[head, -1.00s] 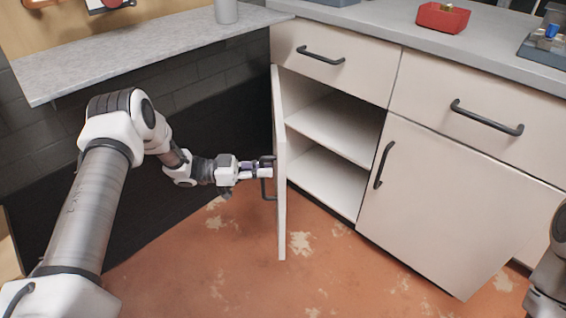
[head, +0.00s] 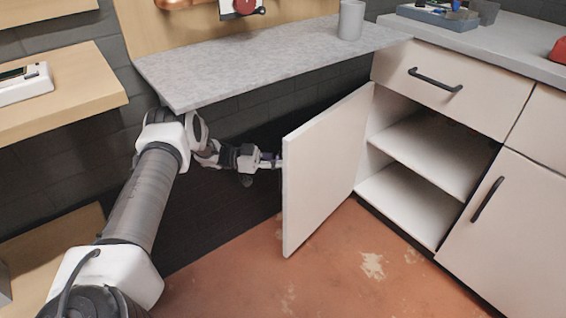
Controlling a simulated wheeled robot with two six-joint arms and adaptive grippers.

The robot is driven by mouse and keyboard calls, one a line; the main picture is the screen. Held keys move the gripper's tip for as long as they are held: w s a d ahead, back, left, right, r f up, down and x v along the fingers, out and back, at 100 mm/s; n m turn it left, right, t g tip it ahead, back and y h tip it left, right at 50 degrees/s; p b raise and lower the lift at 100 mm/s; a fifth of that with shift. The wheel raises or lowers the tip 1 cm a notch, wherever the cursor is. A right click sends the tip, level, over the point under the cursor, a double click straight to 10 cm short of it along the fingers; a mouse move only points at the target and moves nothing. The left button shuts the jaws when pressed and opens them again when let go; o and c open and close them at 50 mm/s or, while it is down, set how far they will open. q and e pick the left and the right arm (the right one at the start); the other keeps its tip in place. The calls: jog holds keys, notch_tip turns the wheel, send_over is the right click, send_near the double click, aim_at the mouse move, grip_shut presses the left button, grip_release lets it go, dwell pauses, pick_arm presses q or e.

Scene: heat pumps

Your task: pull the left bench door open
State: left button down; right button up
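The left bench door (head: 325,170) stands swung wide open, showing its pale inner face. Behind it the cabinet (head: 430,150) is open, with two bare white shelf surfaces. My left gripper (head: 278,161) is at the door's far left edge, on the handle side. Its fingertips and the door handle are hidden behind the door, so I cannot see whether it is shut on the handle. My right gripper is not in view.
A grey countertop (head: 250,66) with a grey cup (head: 350,20) overhangs my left arm. A closed right door (head: 510,235) and a drawer (head: 450,85) are beside the opening. The reddish floor (head: 340,290) in front is clear.

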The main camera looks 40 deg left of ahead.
pick_arm(q)
jog(key=shift+s+a+f, duration=0.1)
jog(key=shift+a+f, duration=0.05)
jog(key=shift+a, duration=0.05)
jog(key=c, duration=1.2)
grip_release()
jog(key=shift+s+a, duration=0.1)
